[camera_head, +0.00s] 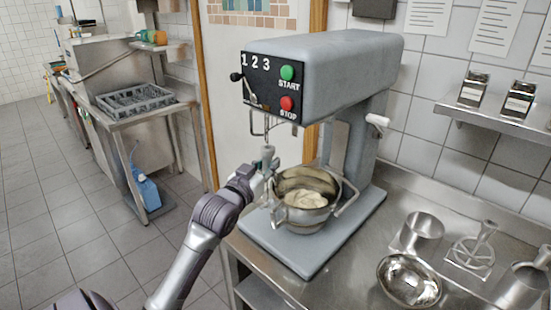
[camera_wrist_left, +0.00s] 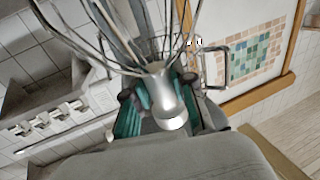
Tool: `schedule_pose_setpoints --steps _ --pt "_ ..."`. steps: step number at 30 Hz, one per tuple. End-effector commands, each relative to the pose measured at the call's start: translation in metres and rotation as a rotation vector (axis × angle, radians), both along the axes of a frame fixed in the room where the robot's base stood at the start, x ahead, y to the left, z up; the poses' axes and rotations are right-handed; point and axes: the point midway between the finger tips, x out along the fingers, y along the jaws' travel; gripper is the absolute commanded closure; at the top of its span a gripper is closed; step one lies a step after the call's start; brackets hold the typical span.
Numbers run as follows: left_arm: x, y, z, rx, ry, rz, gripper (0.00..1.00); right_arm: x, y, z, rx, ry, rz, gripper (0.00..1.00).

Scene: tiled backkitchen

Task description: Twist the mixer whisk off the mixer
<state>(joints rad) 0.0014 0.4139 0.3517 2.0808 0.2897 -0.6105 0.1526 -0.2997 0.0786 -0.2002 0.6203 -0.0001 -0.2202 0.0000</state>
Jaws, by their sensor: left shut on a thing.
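The grey mixer (camera_head: 335,65) stands on the steel counter with its START and STOP buttons facing left. Its steel bowl (camera_head: 322,215) holds pale dough. My left gripper (camera_head: 265,170) is at the bowl's left rim, below the front of the mixer head, and is shut on the whisk. The whisk's grey shank (camera_head: 268,153) stands up above the gripper. In the left wrist view the silver whisk hub (camera_wrist_left: 166,92) is close to the camera, with its wires fanning toward the top. I cannot tell whether the shank touches the mixer head.
At the right of the counter stand a steel pot (camera_head: 422,233), a shiny bowl (camera_head: 409,282) and a beater attachment (camera_head: 474,250). A wall shelf (camera_head: 490,120) holds two containers. A rack (camera_head: 135,101) sits on the left bench. Tiled floor at left is open.

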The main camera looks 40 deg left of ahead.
Motion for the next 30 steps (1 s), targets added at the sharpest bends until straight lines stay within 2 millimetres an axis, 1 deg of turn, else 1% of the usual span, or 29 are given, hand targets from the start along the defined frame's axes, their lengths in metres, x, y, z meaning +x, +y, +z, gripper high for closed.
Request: schedule_pose_setpoints --steps 9,13,17,30 --pt "-0.032 0.002 0.001 0.001 0.000 0.000 1.00 0.000 -0.001 0.007 -0.001 0.000 0.000 0.60" --pt "-0.042 0.003 0.001 -0.001 -0.001 -0.001 1.00 0.000 -0.001 0.008 -0.001 0.000 0.000 0.60" --pt "-0.045 0.003 0.001 0.000 -0.001 -0.001 1.00 0.000 -0.002 0.008 -0.002 0.001 0.001 0.60" --pt "-0.045 0.003 0.001 0.000 -0.002 -0.001 1.00 0.000 -0.002 0.008 -0.002 0.001 0.000 0.60"
